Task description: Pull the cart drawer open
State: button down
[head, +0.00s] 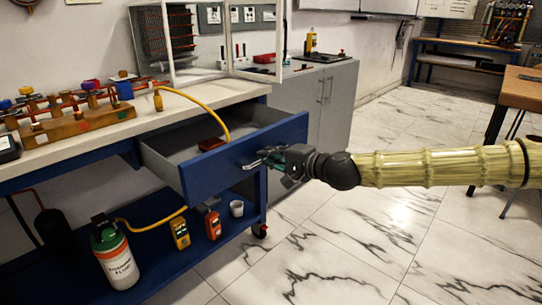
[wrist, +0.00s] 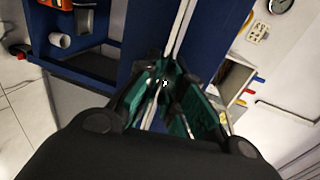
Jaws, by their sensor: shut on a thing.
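The cart (head: 215,95) has a white top and blue frame. Its blue-fronted drawer (head: 220,166) stands well open, and I see its grey interior from above.
A red-brown item (head: 211,144) lies inside the drawer. The lower shelf holds a gas cylinder (head: 115,255), a yellow meter (head: 180,233), an orange meter (head: 213,225) and a white cup (head: 237,208). Marble floor in front is clear.

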jog(key=c, duration=1.5)
grip_release()
jog(key=shift+d, duration=0.1)
jog(key=v, duration=1.2)
